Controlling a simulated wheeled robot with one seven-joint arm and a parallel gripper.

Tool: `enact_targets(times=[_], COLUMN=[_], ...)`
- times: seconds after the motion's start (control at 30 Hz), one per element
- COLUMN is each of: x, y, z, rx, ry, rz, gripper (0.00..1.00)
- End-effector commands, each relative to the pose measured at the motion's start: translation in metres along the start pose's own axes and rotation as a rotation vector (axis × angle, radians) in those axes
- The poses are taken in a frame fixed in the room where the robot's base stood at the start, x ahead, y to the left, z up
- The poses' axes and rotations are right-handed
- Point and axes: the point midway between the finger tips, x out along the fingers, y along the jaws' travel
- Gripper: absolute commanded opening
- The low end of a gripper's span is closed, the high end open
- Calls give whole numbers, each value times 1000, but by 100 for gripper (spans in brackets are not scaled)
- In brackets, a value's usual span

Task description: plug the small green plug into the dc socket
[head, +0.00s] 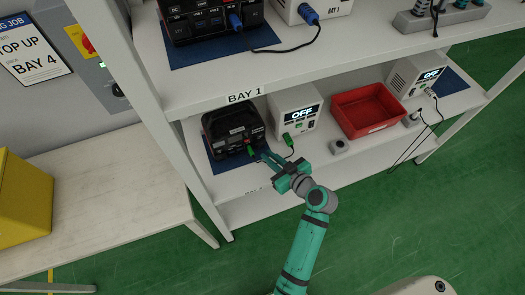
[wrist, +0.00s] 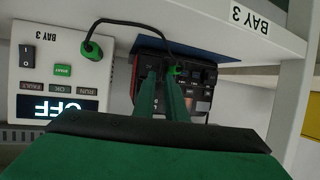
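The small green plug (head: 250,150) is at the front face of the black power station (head: 226,118), on the lower shelf. In the wrist view the plug (wrist: 176,70) shows just beyond the tip of one finger, against the station's socket panel (wrist: 200,82). How deep it sits, and in which socket, I cannot tell. A black cable (wrist: 140,24) runs from it to a green connector (wrist: 91,50) on the white charger (head: 297,108). My gripper (head: 264,155) is in front of the station. Its two fingers (wrist: 163,85) stand apart with a narrow gap, and I see nothing between them.
A red bin (head: 368,110) stands right of the charger, with a small grey block (head: 339,146) in front of it. A second white unit (head: 418,75) is farther right. The upper shelf (head: 205,87) overhangs the station, and a shelf post (head: 165,125) stands to its left.

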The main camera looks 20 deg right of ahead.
Motion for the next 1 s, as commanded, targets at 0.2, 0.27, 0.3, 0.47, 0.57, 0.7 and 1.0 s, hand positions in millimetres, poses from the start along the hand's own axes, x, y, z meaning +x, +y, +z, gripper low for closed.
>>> enact_targets(times=[0.2,0.27,0.3,0.47,0.57,0.7,1.0], x=[33,40,44,51,51,49,49], y=[0,-1,-3,-5,-4,-1,0], z=[0,0,-1,-1,0,0,1], rx=[0,-1,-2,-4,-2,-1,3], ry=[0,-1,-1,-1,-1,-1,-2], rz=[-1,-3,-5,-8,-6,-1,7], gripper=[11,11,11,11,11,11,0])
